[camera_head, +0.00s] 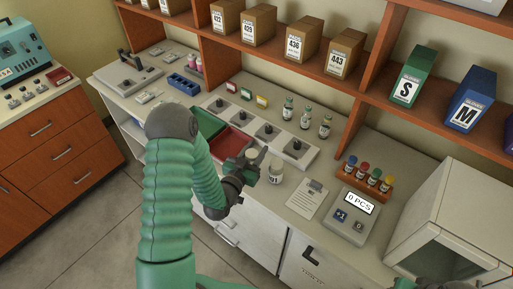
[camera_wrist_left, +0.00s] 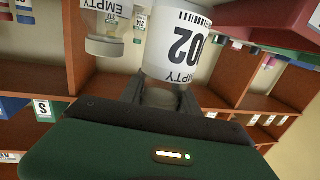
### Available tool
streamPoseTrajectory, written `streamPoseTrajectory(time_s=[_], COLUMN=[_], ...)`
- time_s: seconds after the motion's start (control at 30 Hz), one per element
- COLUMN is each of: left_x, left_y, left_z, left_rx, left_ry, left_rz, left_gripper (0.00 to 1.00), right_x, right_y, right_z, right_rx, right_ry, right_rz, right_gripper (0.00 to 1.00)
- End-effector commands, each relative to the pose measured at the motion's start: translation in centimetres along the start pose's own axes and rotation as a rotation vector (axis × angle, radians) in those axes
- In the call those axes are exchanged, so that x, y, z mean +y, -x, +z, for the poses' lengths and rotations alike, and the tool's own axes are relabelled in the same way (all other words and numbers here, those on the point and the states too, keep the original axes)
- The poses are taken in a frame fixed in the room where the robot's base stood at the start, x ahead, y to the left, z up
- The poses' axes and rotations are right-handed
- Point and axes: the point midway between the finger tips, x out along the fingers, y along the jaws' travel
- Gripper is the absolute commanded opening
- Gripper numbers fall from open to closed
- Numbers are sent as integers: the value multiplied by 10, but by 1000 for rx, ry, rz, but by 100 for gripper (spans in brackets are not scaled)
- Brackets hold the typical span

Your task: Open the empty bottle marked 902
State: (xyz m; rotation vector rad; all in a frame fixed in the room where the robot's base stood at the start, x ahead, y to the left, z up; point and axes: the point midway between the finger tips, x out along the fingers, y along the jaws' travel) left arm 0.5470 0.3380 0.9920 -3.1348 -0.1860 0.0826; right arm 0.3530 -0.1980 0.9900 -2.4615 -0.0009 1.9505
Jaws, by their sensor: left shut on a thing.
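My left gripper (camera_head: 256,171) is shut on a white bottle above the counter's front edge. In the left wrist view this bottle (camera_wrist_left: 180,45) is close up and upside down, with EMPTY and 02 readable on its label; any digit before these is out of sight. In the head view it shows as a pale top (camera_head: 252,154) at the gripper. The dark fingers (camera_wrist_left: 160,98) lie at its side. A second bottle marked EMPTY (camera_head: 276,171) stands just right of the gripper, and also shows in the wrist view (camera_wrist_left: 107,30). My right gripper's fingers are not visible.
A red tray (camera_head: 231,143) and a green tray (camera_head: 208,122) lie left of the gripper. Behind are a row of grey stations (camera_head: 266,131) and several small vials (camera_head: 305,118). A clipboard (camera_head: 308,198), counter scale (camera_head: 352,216) and white incubator (camera_head: 455,215) are to the right.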

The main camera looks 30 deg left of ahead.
Motion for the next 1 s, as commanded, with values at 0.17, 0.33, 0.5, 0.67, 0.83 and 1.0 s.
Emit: streamPoseTrajectory(time_s=[0.17,0.33,0.5,0.67,0.83,1.0], left_x=[-19,-24,-23,-23,-23,-23], left_y=[-42,-54,-55,-55,-55,-55], left_z=[0,14,37,38,39,38], left_rx=[2,-4,-2,-1,-1,0], left_ry=[0,3,1,0,0,0], left_rz=[1,1,2,2,2,2], left_gripper=[0,0,0,0,46,60], right_x=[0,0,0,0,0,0], right_y=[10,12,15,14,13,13], right_z=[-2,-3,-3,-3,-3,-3], right_rx=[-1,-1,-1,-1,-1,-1], right_ry=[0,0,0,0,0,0], right_rz=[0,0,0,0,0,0], right_gripper=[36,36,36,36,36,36])
